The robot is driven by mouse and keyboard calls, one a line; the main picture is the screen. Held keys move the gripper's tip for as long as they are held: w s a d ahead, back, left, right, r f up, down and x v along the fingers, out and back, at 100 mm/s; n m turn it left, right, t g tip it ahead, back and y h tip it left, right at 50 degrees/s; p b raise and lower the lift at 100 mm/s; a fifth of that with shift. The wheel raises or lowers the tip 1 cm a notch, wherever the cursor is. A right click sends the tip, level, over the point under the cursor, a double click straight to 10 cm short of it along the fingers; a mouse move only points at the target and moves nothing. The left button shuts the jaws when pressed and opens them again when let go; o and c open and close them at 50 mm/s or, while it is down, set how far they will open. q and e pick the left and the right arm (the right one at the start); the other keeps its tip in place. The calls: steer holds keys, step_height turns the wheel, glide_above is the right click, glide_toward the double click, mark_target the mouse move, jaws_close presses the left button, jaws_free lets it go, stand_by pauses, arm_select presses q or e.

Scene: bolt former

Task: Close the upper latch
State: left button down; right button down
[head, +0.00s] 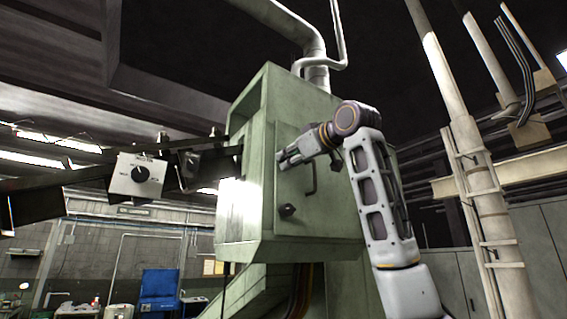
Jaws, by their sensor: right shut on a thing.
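The green machine cabinet (330,215) stands in the middle of the head view, with its door facing right. My right gripper (284,159) reaches in from the right and is shut at the door's upper left edge, on the upper latch. The latch itself is mostly hidden behind the fingers, and its angle cannot be told. The dark lower latch (288,210) shows on the door below the gripper. A bar handle (311,179) sits between them, just right of the gripper. The door looks flush with the cabinet. My left gripper is not in view.
A grey control box with a black dial (140,174) hangs left of the cabinet, beside dark rails. A pipe (316,50) rises from the cabinet top. A pale column (485,200) stands on the right.

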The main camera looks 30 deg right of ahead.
stand_by(0.3)
steer(key=shift+n, duration=2.7)
steer(key=c, duration=0.9)
jaws_free()
